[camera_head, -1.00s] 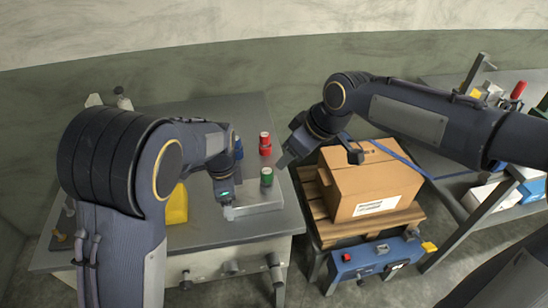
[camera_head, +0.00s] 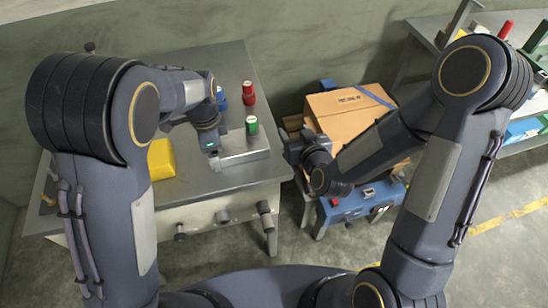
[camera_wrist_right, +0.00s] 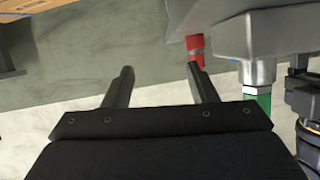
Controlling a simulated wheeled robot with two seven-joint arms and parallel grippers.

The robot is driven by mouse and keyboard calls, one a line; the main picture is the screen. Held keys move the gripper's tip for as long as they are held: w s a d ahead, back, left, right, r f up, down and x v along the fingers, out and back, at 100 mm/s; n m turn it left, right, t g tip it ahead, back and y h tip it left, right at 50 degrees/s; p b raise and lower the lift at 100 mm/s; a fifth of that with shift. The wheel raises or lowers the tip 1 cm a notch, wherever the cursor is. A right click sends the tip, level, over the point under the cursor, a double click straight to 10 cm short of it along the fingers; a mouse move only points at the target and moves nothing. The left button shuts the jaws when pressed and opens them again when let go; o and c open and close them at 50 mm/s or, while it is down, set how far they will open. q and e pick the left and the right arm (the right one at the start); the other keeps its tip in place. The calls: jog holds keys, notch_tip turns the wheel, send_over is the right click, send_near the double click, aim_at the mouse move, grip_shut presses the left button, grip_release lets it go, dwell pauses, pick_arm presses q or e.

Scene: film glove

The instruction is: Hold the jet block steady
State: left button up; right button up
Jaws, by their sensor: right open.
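A pale metal block, which I take for the jet block (camera_head: 245,158), lies on the bench near its right edge. A green-capped fitting (camera_head: 252,125) stands at it; a red-capped one (camera_head: 248,93) and a blue one (camera_head: 221,97) stand farther back. My left gripper (camera_head: 216,161) points down at the block's left end; its fingers are too small to read, and contact is unclear. My right gripper (camera_head: 288,150) is level, just right of the block. In the right wrist view, my right gripper (camera_wrist_right: 160,85) is open and empty, with the metal block (camera_wrist_right: 240,30) beyond its right finger.
A cardboard box (camera_head: 345,112) with a blue strap stands right of the bench, partly behind my right arm. A blue unit (camera_head: 362,200) sits in front of it. A yellow object (camera_head: 160,159) lies left on the bench (camera_head: 215,182). Shelving stands at far right.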

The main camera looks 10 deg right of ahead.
aim_at(254, 128)
jog(key=shift+n+t+y, duration=0.8)
jog(key=shift+n, duration=0.1)
jog(key=s+a, duration=0.2)
jog(key=s+a+r, duration=0.1)
jog(key=s+a, duration=0.1)
jog(key=s, duration=0.1)
jog(key=shift+a+r, duration=0.1)
jog(key=shift+a, duration=0.3)
jog(key=s+a+r+n+t+y, duration=0.1)
jog(key=s+a+r+t+y, duration=0.1)
jog(key=s+r, duration=0.3)
jog(key=x, duration=0.3)
jog(key=f+x, duration=0.1)
jog(key=x, duration=0.7)
jog(key=shift+a+f, duration=0.2)
jog(key=shift+f, duration=0.15)
jog(key=shift+c, duration=0.2)
jog(key=c, duration=1)
